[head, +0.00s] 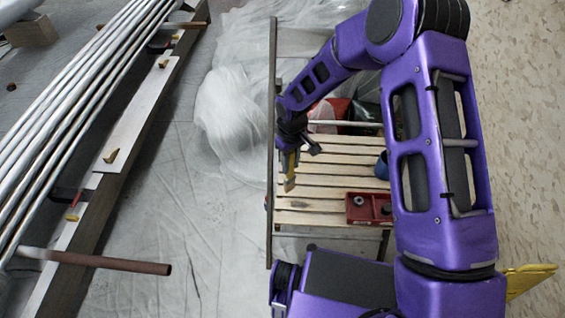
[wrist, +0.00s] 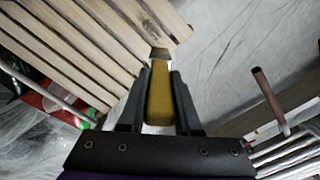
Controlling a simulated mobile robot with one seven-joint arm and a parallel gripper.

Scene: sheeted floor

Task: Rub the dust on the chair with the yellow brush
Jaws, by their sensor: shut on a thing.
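The yellow brush (head: 289,171) is held in my gripper (head: 291,150), its far end pointing down over the left part of the slatted wooden chair (head: 325,188). In the wrist view, the brush (wrist: 158,102) sits between the two dark fingers of my gripper (wrist: 160,74). Its grey-brown tip lies over or close to an outer edge of the chair's slats (wrist: 95,40); I cannot tell whether it touches.
A red tray (head: 358,209) and a blue cup (head: 382,166) are at the chair's right side. A long dark bar (head: 271,225) runs along its left edge. Crumpled plastic sheeting (head: 232,110) lies left. Metal pipes (head: 75,95) and a brown-ended pipe (head: 125,264) are farther left.

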